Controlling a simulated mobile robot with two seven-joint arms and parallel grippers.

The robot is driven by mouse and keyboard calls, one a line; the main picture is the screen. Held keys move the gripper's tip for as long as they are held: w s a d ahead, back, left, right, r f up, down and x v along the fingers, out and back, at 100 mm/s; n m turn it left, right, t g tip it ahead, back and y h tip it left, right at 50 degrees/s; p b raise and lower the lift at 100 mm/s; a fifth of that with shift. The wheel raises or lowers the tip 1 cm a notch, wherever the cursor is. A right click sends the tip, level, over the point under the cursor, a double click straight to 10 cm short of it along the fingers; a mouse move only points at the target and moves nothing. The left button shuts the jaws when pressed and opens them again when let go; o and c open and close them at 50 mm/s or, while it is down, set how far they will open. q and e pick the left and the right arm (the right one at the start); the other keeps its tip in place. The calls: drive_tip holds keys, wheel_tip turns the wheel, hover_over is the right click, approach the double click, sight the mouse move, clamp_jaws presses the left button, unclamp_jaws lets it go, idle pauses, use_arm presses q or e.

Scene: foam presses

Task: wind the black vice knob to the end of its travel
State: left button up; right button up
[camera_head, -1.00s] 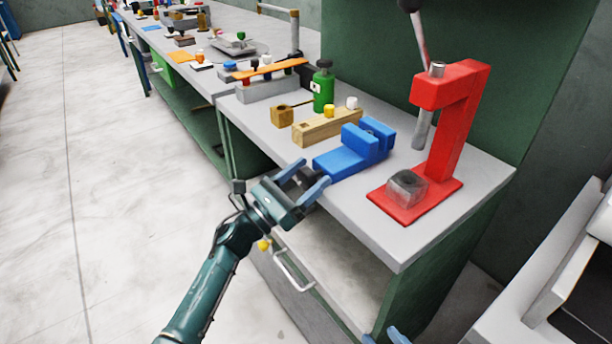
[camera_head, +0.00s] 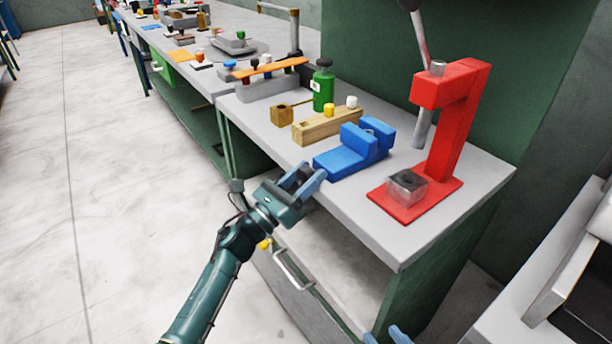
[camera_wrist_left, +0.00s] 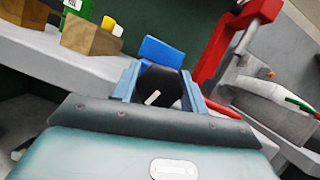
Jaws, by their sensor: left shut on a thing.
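The blue vice (camera_head: 340,164) sits at the near edge of the bench, and its blue body also shows in the left wrist view (camera_wrist_left: 160,52). My left gripper (camera_head: 308,177) is at the vice's near left end. In the left wrist view its two fingers are shut on the black knob (camera_wrist_left: 160,86), which has a white mark on its face. In the head view the fingers hide the knob. A bit of my right gripper (camera_head: 388,337) shows at the bottom edge; too little shows to tell its state.
A red press (camera_head: 452,130) with a clear block on its base stands right of the vice. A wooden block (camera_head: 318,128) with yellow and white knobs and a green bottle (camera_head: 323,88) stand behind it. A drawer handle (camera_head: 292,270) juts out below the bench edge.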

use_arm(q)
drive_tip(key=shift+n+t+y, duration=0.3)
drive_tip(key=shift+n, duration=0.3)
drive_tip(key=o, duration=1)
